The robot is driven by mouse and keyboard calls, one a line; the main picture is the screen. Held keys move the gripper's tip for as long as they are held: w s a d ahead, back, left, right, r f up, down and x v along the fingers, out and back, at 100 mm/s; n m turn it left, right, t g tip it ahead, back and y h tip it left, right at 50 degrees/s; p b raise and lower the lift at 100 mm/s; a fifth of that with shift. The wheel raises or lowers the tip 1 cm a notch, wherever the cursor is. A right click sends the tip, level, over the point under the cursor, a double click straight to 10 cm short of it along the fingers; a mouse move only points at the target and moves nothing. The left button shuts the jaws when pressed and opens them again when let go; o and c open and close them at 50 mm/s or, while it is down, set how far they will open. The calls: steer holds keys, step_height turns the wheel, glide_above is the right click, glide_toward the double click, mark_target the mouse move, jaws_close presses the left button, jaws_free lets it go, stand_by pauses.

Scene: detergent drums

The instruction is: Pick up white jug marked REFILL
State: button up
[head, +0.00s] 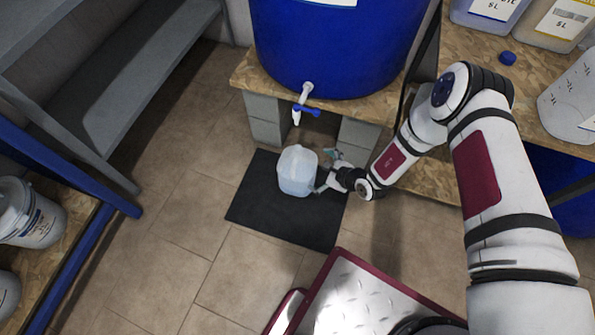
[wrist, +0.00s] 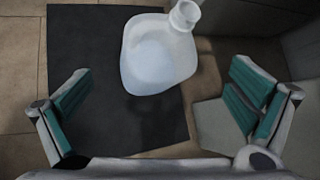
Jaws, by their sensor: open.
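A whitish, translucent jug (head: 297,170) stands on a black mat (head: 258,217) on the floor, below the tap of a blue drum. No REFILL marking is readable on it. In the wrist view the jug (wrist: 158,55) is seen from above, its neck at the upper right, ahead of and between my fingers. My gripper (head: 328,170) is low, just right of the jug in the head view. In the wrist view my gripper (wrist: 162,108) is open, with teal pads wide apart and nothing between the fingertips.
The blue drum (head: 335,45) sits on a wooden shelf (head: 255,75) on grey blocks (head: 264,120), its tap (head: 304,98) overhanging the mat. Metal shelving (head: 130,75) and white buckets (head: 28,212) are at left. Containers (head: 490,10) stand on the right bench. Tiled floor (head: 190,215) left is clear.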

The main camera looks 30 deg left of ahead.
steer(key=b, duration=0.3)
glide_toward(299, 163)
steer(key=x, duration=0.3)
steer(key=shift+a+f, duration=0.2)
steer(key=shift+a, duration=0.05)
steer(key=shift+b+x, duration=1.45)
steer(key=shift+x, duration=1.15)
steer(key=shift+d+f, duration=0.1)
steer(key=shift+f, duration=0.05)
steer(key=c, duration=1.6)
steer(key=shift+w, duration=0.1)
steer(key=shift+c, duration=1.1)
